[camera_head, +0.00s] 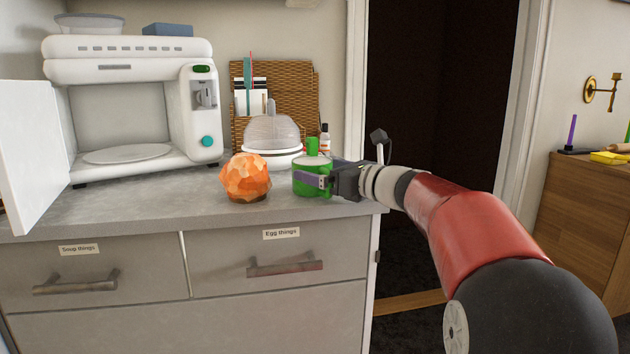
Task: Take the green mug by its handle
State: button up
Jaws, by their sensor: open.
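The green mug (312,190) stands on the grey counter near its front right edge. A green upright piece (312,147) shows above its rim at the back; I cannot tell whether this is part of the mug. My gripper (310,180) reaches in from the right at the mug's height. A purple-grey finger lies in front of the mug's side and hides part of it. The jaws are open. The other finger and the mug's handle are not clearly visible, and I cannot tell whether the finger touches the mug.
An orange faceted lamp-like object (245,178) stands just left of the mug. The front-middle counter is clear.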

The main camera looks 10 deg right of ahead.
jog(key=shift+c, duration=0.4)
jog(key=c, duration=1.2)
jog(key=shift+c, duration=0.4)
jog(key=shift+r, duration=0.2)
